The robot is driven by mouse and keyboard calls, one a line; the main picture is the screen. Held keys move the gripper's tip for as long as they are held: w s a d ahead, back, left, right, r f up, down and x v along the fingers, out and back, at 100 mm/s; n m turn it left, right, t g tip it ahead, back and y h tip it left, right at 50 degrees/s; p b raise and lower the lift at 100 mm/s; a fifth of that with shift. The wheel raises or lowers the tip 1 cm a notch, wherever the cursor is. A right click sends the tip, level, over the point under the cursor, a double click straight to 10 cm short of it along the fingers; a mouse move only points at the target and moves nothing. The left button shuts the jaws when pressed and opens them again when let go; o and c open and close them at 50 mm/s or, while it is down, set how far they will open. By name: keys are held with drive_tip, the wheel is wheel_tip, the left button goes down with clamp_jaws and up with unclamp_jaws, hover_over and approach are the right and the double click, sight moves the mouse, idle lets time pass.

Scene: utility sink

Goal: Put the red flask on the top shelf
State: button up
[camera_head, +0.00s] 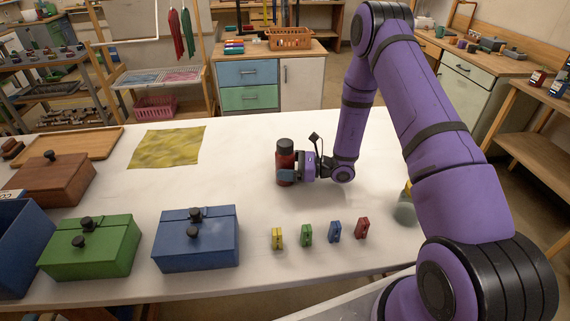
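The red flask (286,158) has a dark cap and stands upright on the white table, right of the yellow cloth. My gripper (286,175) comes at it from the right, low down. One finger lies across the flask's near side; the far finger is hidden behind it. I cannot tell whether the fingers press on the flask, nor whether its base touches the table. A wooden shelf unit (537,150) at the right edge and a grey shelf rack (42,92) at the far left are in view; which one holds the top shelf meant is unclear.
A yellow cloth (166,147) lies left of the flask. Blue (197,247) and green (92,250) lidded boxes stand at the near left. Several small coloured clips, such as the yellow one (277,239), line the near edge. A brown box (50,182) sits far left. The table's middle is clear.

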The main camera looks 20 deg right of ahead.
drive_tip(key=c, duration=1)
